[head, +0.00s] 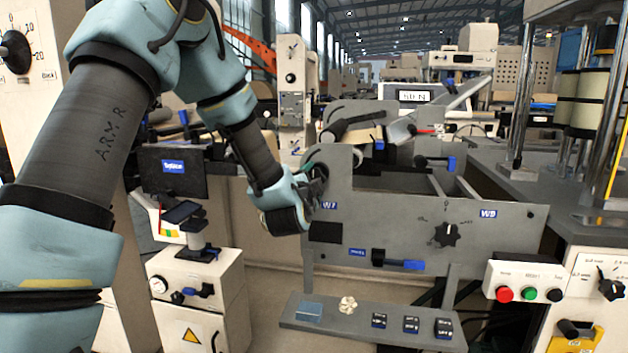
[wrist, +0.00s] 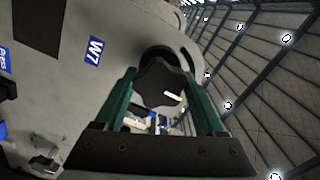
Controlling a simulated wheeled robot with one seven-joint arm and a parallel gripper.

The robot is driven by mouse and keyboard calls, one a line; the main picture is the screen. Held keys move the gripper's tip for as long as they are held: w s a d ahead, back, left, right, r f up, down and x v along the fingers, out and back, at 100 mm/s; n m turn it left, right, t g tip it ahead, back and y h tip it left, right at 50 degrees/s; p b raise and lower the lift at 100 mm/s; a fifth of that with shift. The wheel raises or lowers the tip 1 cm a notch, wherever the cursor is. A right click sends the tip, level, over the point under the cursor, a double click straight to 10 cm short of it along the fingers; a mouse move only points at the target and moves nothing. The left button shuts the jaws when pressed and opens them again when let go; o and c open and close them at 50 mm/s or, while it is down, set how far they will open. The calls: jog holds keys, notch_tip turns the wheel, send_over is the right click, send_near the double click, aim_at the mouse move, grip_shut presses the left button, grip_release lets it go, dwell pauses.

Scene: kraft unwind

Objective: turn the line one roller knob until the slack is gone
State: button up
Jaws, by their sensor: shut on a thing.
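My gripper (head: 316,188) is at the upper left end of a grey machine frame (head: 400,215), beside a blue label. In the wrist view my gripper (wrist: 160,78) has its green fingers on either side of a dark lobed roller knob (wrist: 158,88), shut on it. A short pale mark shows on the knob's face, pointing right and slightly down. In the head view the knob is hidden behind my gripper. A tan web or roll (head: 362,127) shows above the frame; I cannot tell how slack it is.
A black dial (head: 446,234) and a blue-tipped lever (head: 400,264) are on the frame's front. Below is a shelf (head: 375,325) with small blocks. A button box (head: 528,284) stands right, a dark screen (head: 174,173) left. A display (head: 413,95) is behind.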

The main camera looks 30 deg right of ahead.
jog(key=shift+f+m+b, duration=0.1)
jog(key=shift+m+b, duration=1.2)
jog(key=shift+m, duration=1.3)
jog(key=m, duration=0.4)
jog(key=shift+b, duration=0.4)
jog(key=o, duration=1.3)
jog(key=b+v, duration=0.1)
jog(key=v, duration=0.6)
jog(key=shift+b, duration=0.3)
jog(key=shift+a, duration=0.1)
